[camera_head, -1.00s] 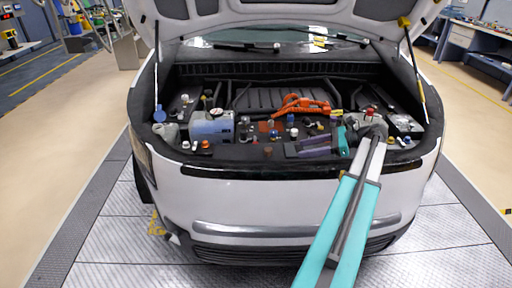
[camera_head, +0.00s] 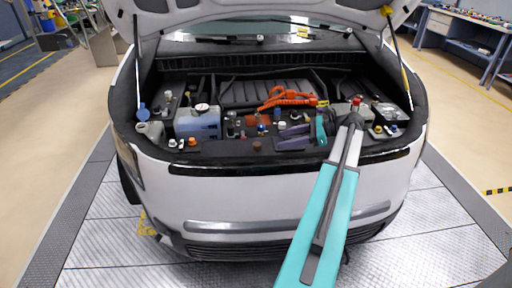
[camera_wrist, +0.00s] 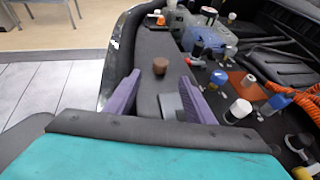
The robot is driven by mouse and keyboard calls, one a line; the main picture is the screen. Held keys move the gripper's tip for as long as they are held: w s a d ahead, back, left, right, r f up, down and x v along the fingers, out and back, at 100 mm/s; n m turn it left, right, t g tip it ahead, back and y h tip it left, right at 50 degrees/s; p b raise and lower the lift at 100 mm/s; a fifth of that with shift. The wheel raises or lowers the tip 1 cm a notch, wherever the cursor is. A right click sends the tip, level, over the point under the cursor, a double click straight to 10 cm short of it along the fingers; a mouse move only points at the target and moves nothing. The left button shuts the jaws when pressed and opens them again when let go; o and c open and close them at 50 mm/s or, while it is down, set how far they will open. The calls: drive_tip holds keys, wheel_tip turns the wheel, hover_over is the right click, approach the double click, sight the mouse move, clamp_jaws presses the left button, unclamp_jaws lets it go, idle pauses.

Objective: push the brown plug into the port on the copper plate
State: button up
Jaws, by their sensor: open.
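The brown plug (camera_head: 257,146) stands upright on the dark front ledge of the engine bay. In the wrist view the plug (camera_wrist: 160,66) is ahead of my gripper, apart from both fingers. My gripper (camera_head: 293,138) has purple fingers and is right of the plug in the head view. In the wrist view my gripper (camera_wrist: 162,98) is open, with nothing between the fingers. The copper plate (camera_head: 258,120) lies further back in the bay, behind the plug. It also shows in the wrist view (camera_wrist: 238,80), right of the plug; its port cannot be made out clearly.
Several capped fittings surround the plate, including a white cap (camera_wrist: 238,110) and a blue cap (camera_wrist: 272,103). A bluish coolant tank (camera_head: 197,122) stands to the left. An orange cable piece (camera_head: 288,97) lies behind. The raised hood and its struts frame the bay.

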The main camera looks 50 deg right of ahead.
sight(258, 144)
drive_tip(key=shift+p+x, duration=0.4)
drive_tip(key=shift+x, duration=3.2)
drive_tip(key=shift+p+x, duration=0.7)
drive_tip(key=shift+x, duration=1.9)
drive_tip(key=shift+d, duration=0.1)
drive_tip(key=c, duration=1.1)
drive_tip(key=shift+r, duration=0.15)
